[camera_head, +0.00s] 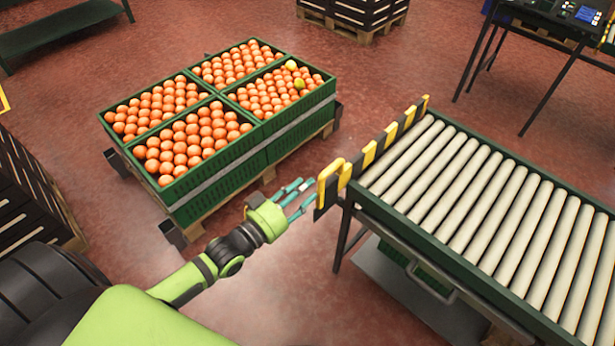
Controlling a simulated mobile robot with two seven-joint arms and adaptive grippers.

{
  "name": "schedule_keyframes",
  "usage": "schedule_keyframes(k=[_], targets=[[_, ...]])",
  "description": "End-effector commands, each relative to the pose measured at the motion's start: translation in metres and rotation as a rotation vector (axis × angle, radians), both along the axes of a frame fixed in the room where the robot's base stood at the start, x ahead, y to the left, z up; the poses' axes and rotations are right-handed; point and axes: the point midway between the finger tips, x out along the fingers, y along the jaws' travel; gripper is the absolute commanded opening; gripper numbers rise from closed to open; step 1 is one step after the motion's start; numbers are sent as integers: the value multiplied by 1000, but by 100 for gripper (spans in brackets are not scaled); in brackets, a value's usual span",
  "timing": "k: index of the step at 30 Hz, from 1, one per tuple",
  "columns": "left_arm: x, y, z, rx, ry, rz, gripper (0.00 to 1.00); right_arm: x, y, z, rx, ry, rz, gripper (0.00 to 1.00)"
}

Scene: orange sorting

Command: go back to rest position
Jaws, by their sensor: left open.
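My left arm comes in from the lower left, with a green and black wrist. My left gripper (296,193) is open, with its teal fingers spread and nothing between them. In the picture it lies between the orange crates and the near left corner of the roller conveyor (465,190). Green crates (229,157) full of oranges stand on a pallet at the upper left. Two yellowish-green fruits (299,83) lie among the oranges in the far right crate. My right gripper is not in view.
A yellow and black striped edge (384,139) runs along the conveyor's left end, close to my left fingertips. Dark crates (30,195) stand at the left. A table (545,38) with a device is at the upper right. Red floor lies open between crates and conveyor.

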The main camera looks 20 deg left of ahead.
Motion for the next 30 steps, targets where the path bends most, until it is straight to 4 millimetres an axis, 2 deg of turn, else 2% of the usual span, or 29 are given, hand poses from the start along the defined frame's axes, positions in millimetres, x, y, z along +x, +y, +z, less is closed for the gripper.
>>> schedule_keyframes(k=[5, 8, 11, 14, 16, 18, 20, 21, 23, 24, 26, 27, 30], targets=[[0, 0, 0, 0, 0, 0, 41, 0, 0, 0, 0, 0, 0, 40], [0, 2, -8, 10, 18, 8, 41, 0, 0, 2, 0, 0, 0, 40], [-2, 11, -38, 50, 90, 38, 41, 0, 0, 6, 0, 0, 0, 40], [-15, 26, -95, 121, 225, 85, 41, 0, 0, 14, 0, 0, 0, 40], [-33, 37, -143, 182, 346, 115, 41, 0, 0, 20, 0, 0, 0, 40], [-59, 45, -190, 243, 473, 136, 41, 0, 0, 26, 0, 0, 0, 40], [-86, 50, -227, 290, 582, 145, 41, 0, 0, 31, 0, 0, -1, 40], [-107, 52, -249, 322, 656, 146, 41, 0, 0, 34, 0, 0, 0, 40], [-141, 53, -281, 365, 766, 142, 41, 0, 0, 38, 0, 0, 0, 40], [-166, 53, -299, 393, 838, 136, 41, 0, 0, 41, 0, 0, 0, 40], [-205, 51, -324, 432, 946, 120, 41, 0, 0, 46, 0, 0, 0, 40], [-231, 48, -337, 457, 1014, 105, 41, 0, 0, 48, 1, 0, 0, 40], [-292, 40, -360, 506, 1164, 64, 41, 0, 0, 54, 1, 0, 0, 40]])
